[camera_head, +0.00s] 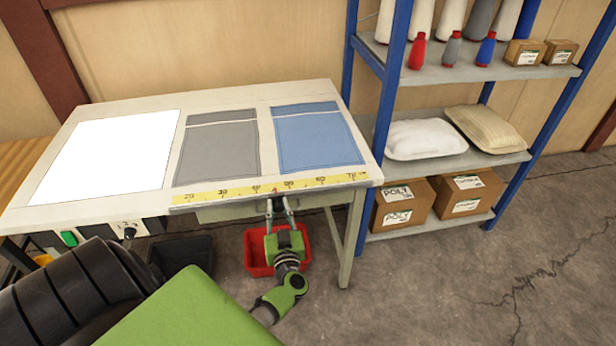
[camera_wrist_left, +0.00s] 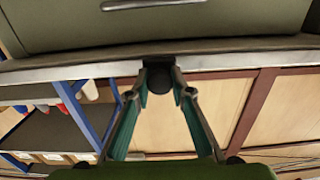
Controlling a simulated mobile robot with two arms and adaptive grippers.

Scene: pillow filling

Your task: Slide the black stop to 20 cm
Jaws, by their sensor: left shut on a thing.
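My left gripper (camera_head: 275,206) is at the table's front edge in the head view. A yellow ruler strip (camera_head: 240,190) runs along that edge, with 20 near its left end and 70 near its right end. In the left wrist view, my left gripper (camera_wrist_left: 160,85) is shut on the black stop (camera_wrist_left: 159,76), a small dark block under the table edge. In the head view, a small red mark (camera_head: 275,190) shows on the strip above the fingertips, roughly between 40 and 50. The stop itself is hard to make out there. My right gripper is not in view.
The table (camera_head: 90,213) carries a white panel (camera_head: 110,155), a grey cover (camera_head: 216,150) and a blue cover (camera_head: 318,138). A red bin (camera_head: 256,262) and a dark bin (camera_head: 180,255) stand below. A shelf rack (camera_head: 445,163) stands at the right.

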